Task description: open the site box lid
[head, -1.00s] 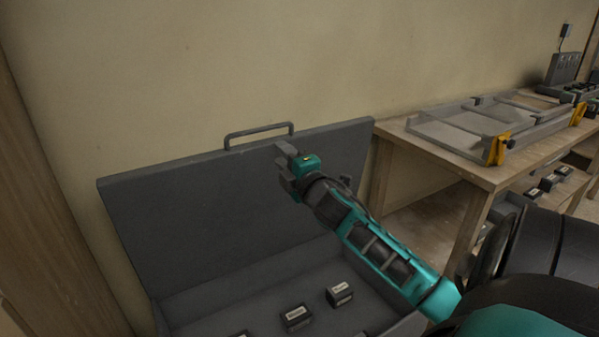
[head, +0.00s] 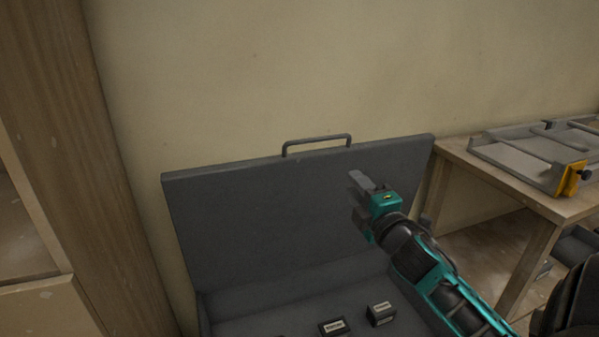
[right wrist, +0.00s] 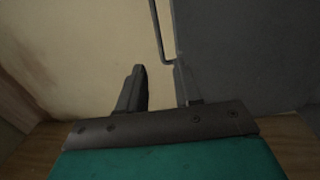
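The site box lid (head: 270,205) is a dark grey panel standing raised, leaning back near the wall. Its bar handle (head: 317,142) is on the top edge. The open box (head: 265,312) is below it, partly cut off by the frame. My right gripper (head: 358,203) is in front of the lid, below and right of the handle, apart from it. In the right wrist view its fingers (right wrist: 159,75) are spread with nothing between them; the handle (right wrist: 158,35) and lid (right wrist: 255,50) show beyond. My left gripper is not in view.
Small labelled dark boxes (head: 381,313) lie inside the box. A wooden workbench (head: 500,178) with a grey metal frame (head: 530,150) on it stands at the right. A wooden post (head: 95,150) rises at the left. The wall (head: 340,70) is bare.

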